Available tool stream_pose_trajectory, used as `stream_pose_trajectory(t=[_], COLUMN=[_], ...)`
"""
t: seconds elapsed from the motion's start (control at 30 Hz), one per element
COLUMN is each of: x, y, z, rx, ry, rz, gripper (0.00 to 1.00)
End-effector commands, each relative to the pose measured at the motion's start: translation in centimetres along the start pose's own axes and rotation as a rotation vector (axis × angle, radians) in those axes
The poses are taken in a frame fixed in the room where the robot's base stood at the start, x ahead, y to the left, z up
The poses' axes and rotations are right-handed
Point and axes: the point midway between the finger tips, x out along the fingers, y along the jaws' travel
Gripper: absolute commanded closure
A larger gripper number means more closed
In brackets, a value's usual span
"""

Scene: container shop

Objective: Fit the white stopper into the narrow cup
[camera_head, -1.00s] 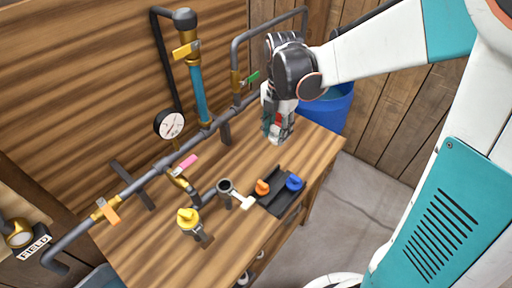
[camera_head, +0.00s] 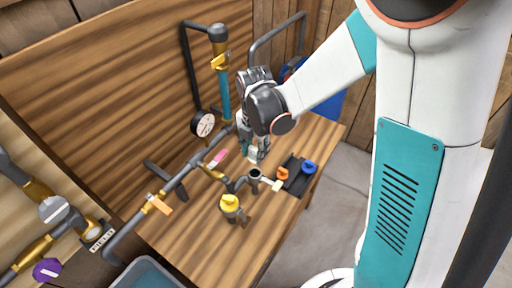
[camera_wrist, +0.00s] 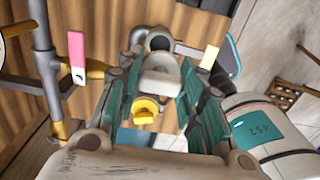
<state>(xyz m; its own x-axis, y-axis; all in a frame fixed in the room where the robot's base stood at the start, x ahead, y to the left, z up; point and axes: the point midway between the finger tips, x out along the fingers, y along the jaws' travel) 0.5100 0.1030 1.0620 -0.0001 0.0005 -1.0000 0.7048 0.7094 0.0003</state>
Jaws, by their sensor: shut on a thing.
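The white stopper (camera_wrist: 160,80) is between my gripper's teal fingers (camera_wrist: 158,66) in the wrist view, and the fingers are shut on it. In the head view my gripper (camera_head: 257,151) points down just above and behind the narrow cup (camera_head: 254,174). Only a small pale part of the stopper shows there. The cup is dark grey and upright on the wooden bench, with its round mouth open. It also shows in the wrist view (camera_wrist: 159,41), just past the stopper. The stopper looks apart from the cup, but the exact gap is hard to tell.
A black tray (camera_head: 291,187) with an orange stopper (camera_head: 282,173) and a blue stopper (camera_head: 309,167) is right of the cup. A pale tag (camera_head: 275,185) lies between. A yellow-topped fitting (camera_head: 230,203) stands in front. Pipes with a gauge (camera_head: 203,124) run behind.

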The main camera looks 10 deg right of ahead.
Motion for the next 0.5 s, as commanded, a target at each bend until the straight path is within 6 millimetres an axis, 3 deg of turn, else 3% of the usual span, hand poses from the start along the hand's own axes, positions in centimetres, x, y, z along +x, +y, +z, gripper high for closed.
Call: stream_pose_trajectory(t=[0.5], x=[4.7], y=[0.0], z=[0.0], rx=[0.0], ry=[0.0], rz=[0.0], gripper=[0.88])
